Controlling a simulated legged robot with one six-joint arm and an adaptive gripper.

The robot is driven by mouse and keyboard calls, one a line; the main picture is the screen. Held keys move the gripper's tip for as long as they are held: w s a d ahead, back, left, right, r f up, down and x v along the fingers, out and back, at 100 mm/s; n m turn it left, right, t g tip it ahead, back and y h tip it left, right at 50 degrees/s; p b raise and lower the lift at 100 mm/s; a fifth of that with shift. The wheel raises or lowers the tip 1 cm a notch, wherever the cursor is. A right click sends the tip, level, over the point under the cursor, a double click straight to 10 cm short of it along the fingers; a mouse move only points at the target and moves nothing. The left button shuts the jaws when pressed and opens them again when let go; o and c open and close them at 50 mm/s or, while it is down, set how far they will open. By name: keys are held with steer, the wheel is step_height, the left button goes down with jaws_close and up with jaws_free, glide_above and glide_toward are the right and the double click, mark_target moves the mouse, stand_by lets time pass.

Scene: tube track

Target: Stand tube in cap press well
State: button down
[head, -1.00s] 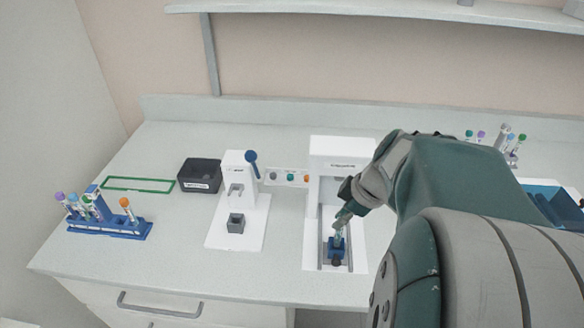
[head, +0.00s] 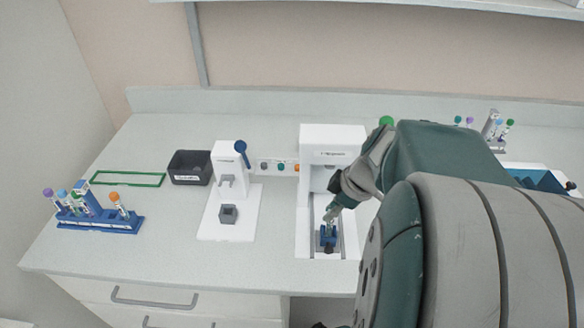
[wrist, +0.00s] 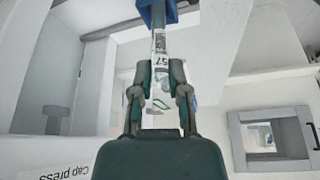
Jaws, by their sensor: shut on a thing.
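My gripper (head: 333,210) reaches down from the right into the right-hand white machine (head: 333,141). In the wrist view, my gripper (wrist: 162,74) is shut on a clear tube (wrist: 159,42) with a printed label. The tube's far end meets a blue block (wrist: 157,12); I cannot tell how deep it sits. In the head view the blue block (head: 328,238) is on the machine's rail, below my fingers. A label reading "Cap press" (wrist: 62,178) shows at lower left in the wrist view. The left white device (head: 229,160) has a blue lever and a grey well block (head: 228,214).
A blue rack (head: 125,226) with several capped tubes stands at the left. A black bin (head: 189,167) and a green frame (head: 128,179) lie behind it. My arm hides much of the right side, where a blue tray (head: 535,178) partly shows. The front left counter is clear.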

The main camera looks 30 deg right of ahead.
steer(key=c, duration=0.5)
jaws_free()
steer(key=shift+c, duration=0.2)
steer(key=v, duration=1.1)
steer(key=shift+r, duration=0.4)
steer(key=shift+s+d, duration=0.1)
steer(key=shift+d, duration=0.05)
